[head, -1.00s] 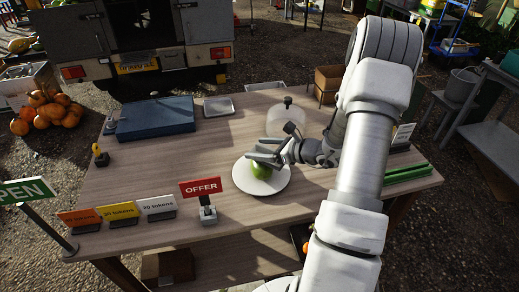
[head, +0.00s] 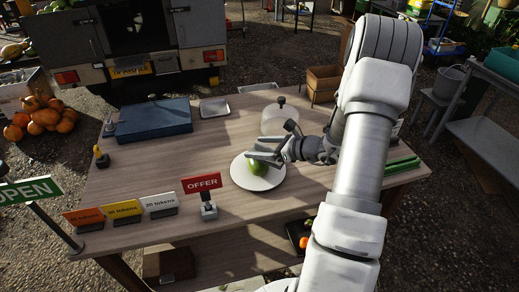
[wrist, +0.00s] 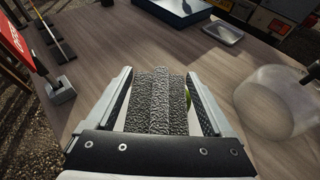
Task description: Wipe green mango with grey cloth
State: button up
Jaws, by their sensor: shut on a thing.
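A green mango (head: 257,169) sits on a round white plate (head: 246,182) on the wooden table in the head view. My gripper (head: 264,154) is right above the mango and covers its upper part. In the wrist view my gripper (wrist: 160,105) is shut on a grey, rough-textured cloth (wrist: 160,88), which fills the space between the two fingers. A sliver of the green mango (wrist: 188,98) shows behind the cloth's right edge. The cloth hides the rest of the mango, and I cannot tell how firmly they touch.
A clear round container (head: 279,123) stands close behind the plate, near my wrist. A blue box (head: 153,121) and a metal tray (head: 217,107) are at the back. The table's left middle is clear.

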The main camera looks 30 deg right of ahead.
jog(key=shift+r+p, duration=1.65)
jog(key=shift+r, duration=0.9)
jog(key=shift+a, duration=0.15)
